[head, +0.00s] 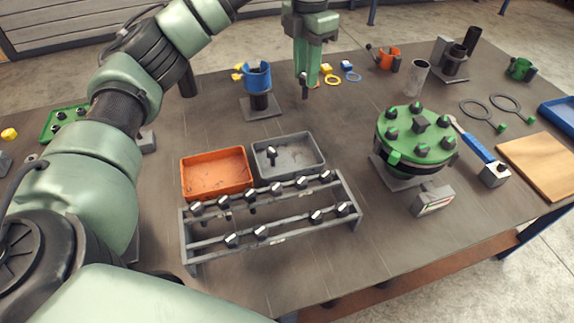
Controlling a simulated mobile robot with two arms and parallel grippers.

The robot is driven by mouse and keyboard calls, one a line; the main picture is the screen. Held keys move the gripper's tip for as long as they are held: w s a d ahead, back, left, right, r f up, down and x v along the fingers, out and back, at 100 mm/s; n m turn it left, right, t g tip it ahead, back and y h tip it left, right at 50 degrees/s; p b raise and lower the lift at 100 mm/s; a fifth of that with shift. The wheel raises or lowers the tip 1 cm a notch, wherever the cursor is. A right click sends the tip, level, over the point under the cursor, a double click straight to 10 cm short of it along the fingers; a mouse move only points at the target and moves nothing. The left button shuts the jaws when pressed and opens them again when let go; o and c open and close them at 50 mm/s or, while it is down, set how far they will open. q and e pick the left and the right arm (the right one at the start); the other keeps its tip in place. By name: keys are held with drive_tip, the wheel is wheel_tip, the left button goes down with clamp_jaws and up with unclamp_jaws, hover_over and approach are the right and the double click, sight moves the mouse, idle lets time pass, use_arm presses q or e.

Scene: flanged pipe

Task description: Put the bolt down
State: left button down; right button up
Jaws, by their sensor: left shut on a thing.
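My left gripper (306,78) hangs pointing down over the far middle of the table. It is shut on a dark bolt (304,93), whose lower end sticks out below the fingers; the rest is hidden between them. A grey tray (312,165) lies nearer, with one bolt (272,153) in it. An orange tray (216,189) beside it on the left looks empty. A grey rack (290,227) in front of the trays holds several bolts in two rows. The green flange (418,124) on the right carries several dark bolts around its top. My right gripper is out of view.
A blue clamp ring (257,78) on a stand is left of my left gripper. A torque wrench (474,145) with a blue handle lies right of the flange, near a wooden board (541,163). Bare table lies between the trays and flange.

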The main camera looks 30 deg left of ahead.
use_arm(q)
wheel_tip(320, 180, down, 3)
drive_tip(key=shift+a+n, duration=0.1)
drive_tip(key=shift+n, duration=0.4)
wheel_tip(320, 180, down, 17)
drive_tip(key=p, duration=0.2)
drive_tip(key=shift+w+p, duration=0.1)
drive_tip(key=shift+p, duration=0.25)
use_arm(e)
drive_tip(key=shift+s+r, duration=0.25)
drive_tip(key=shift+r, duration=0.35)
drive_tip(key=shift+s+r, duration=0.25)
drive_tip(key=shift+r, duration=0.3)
use_arm(q)
drive_tip(key=shift+f, duration=0.15)
drive_tip(key=c, duration=1.2)
unclamp_jaws()
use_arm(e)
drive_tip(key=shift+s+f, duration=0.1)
use_arm(q)
drive_tip(key=shift+o, duration=0.2)
